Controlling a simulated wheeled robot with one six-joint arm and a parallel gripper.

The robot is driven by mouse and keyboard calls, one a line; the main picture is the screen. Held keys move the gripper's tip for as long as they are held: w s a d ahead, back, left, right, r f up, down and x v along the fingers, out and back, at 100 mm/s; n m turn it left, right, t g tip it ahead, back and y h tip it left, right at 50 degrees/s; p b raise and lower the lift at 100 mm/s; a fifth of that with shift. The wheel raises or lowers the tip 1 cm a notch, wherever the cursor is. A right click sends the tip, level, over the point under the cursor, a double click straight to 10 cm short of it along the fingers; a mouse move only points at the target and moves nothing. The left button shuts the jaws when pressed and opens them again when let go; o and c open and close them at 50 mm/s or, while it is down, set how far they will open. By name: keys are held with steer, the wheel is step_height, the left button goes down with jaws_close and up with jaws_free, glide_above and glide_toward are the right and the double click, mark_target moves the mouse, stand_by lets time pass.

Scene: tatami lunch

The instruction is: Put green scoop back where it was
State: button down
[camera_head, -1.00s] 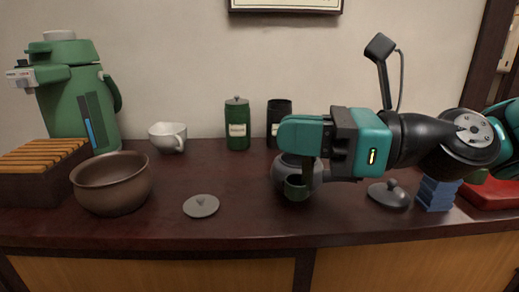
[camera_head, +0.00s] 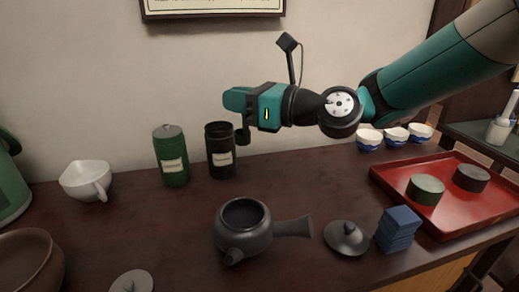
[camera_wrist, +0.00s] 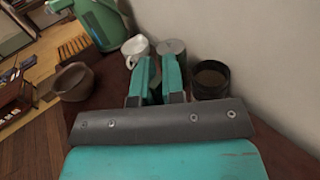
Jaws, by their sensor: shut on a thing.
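My gripper (camera_head: 236,100) is shut on the green scoop (camera_head: 242,137), which hangs below the fingers, just right of the open black canister's rim. In the wrist view the fingers (camera_wrist: 158,68) hide most of the scoop. The black canister (camera_head: 221,158) stands upright with its top open and also shows right of the fingers in the wrist view (camera_wrist: 210,92). A green canister (camera_head: 172,160) with a pale label and a knobbed inner lid stands left of it. The dark grey teapot (camera_head: 243,235) stands uncovered in front.
The teapot lid (camera_head: 346,238) and blue stacked blocks (camera_head: 397,230) lie right of the teapot. A red tray (camera_head: 450,215) holds a green lid (camera_head: 426,189) and a black lid (camera_head: 472,178). A white spouted cup (camera_head: 87,180) is at left. The wall (camera_head: 90,90) is close behind.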

steer(key=w+d+r+m+t+h+p, duration=0.35)
steer(key=w+r+t+p, duration=0.2)
steer(key=w, duration=0.55)
steer(key=shift+m, duration=0.25)
steer(key=shift+f+b, duration=3.45)
steer(key=shift+f, duration=6.35)
steer(key=shift+f, duration=0.1)
